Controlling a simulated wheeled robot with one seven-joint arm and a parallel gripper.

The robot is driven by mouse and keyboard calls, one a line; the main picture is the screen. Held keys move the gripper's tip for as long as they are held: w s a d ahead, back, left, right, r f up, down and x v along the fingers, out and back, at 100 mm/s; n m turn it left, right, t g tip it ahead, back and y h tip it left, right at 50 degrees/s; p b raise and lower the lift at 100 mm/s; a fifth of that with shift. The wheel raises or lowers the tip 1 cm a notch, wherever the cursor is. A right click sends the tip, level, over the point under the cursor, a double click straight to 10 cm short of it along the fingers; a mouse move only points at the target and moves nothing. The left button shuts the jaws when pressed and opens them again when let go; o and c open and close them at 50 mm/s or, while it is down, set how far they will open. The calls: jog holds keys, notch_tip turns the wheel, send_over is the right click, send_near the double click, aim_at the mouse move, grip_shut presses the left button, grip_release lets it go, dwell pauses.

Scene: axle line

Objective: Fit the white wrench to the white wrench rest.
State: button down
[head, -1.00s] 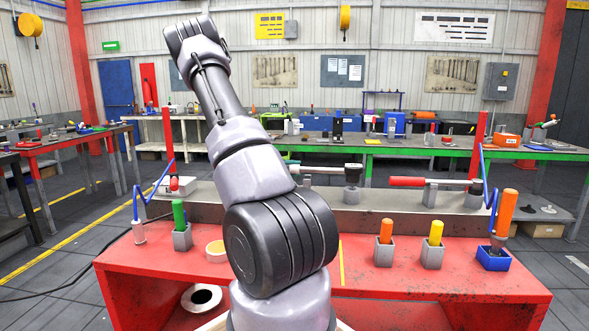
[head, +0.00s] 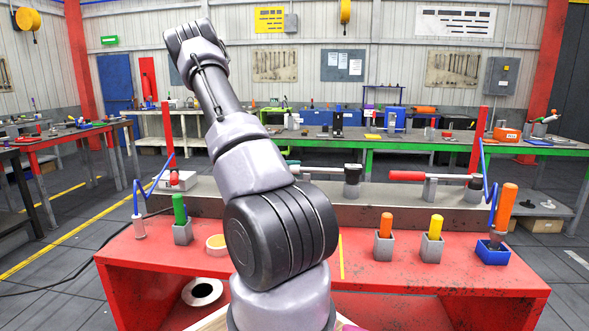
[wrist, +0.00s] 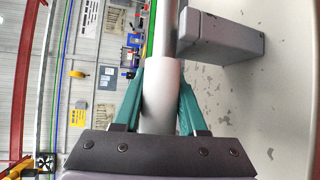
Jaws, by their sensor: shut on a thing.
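In the wrist view my gripper (wrist: 160,100) has its teal fingers closed on the white handle of the white wrench (wrist: 160,85). The wrench's grey shaft runs on past the fingertips, beside a grey block (wrist: 225,40) that looks like part of the white wrench rest. I cannot tell whether shaft and block touch. In the head view my arm hides most of the gripper. The wrench's shaft (head: 325,168) runs right to a dark head at a short grey post (head: 351,190) on the grey raised beam.
A red-handled wrench (head: 405,176) lies on its own rest to the right. The red bench (head: 310,275) holds green, orange and yellow handles in grey blocks, a tape roll (head: 216,241) and a blue holder (head: 492,256). Red uprights with blue hoses stand at both sides.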

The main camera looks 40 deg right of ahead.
jog(key=shift+f, duration=0.35)
jog(key=shift+c, duration=1.9)
grip_release()
jog(key=a+r, duration=0.2)
jog(key=a, duration=0.8)
jog(key=shift+s+a, duration=0.3)
